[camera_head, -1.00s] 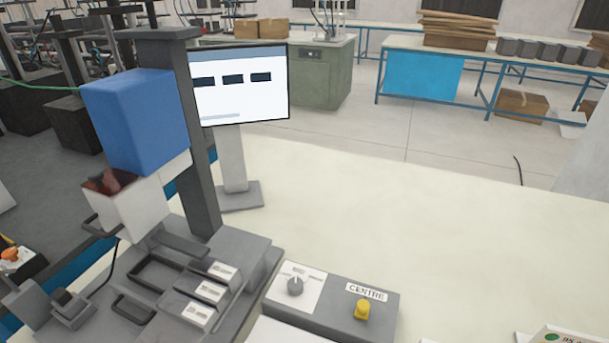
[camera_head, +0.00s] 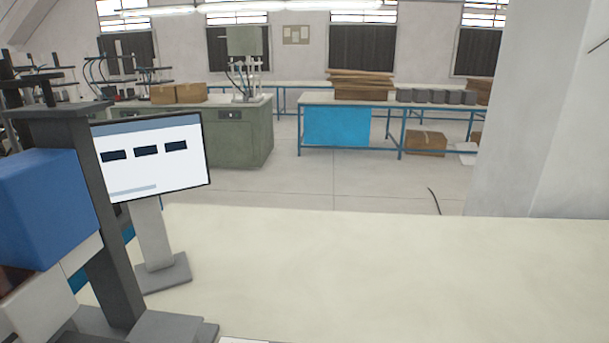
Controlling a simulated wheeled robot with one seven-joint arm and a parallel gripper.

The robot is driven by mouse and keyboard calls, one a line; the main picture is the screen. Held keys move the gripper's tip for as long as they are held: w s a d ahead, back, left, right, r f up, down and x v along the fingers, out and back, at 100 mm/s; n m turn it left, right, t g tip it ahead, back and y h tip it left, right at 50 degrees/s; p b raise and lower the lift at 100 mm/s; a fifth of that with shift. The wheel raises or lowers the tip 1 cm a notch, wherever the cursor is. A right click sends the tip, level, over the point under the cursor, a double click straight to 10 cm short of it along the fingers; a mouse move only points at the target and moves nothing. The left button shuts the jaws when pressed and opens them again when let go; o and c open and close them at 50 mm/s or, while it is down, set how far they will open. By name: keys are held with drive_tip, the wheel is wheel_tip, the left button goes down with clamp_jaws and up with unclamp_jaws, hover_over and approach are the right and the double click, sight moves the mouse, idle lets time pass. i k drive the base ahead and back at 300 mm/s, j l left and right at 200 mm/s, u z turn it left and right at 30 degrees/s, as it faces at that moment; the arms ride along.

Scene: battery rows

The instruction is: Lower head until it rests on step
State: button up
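The head is a blue block (camera_head: 45,210) with a pale lower part (camera_head: 45,305), mounted on a dark grey column (camera_head: 108,240) at the left edge. Its lower end is cut off by the frame, so I cannot tell how high it stands above the step. The step itself is out of view. A corner of the grey machine base (camera_head: 170,328) shows at the bottom. My gripper is not in view.
A monitor (camera_head: 150,160) on a grey stand is right behind the column. The cream tabletop (camera_head: 370,265) to the right is clear. A green cabinet (camera_head: 235,140), a blue-framed bench (camera_head: 380,104) and a pale pillar (camera_head: 540,120) stand beyond.

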sight(49, 226)
drive_tip(key=u, duration=1.25)
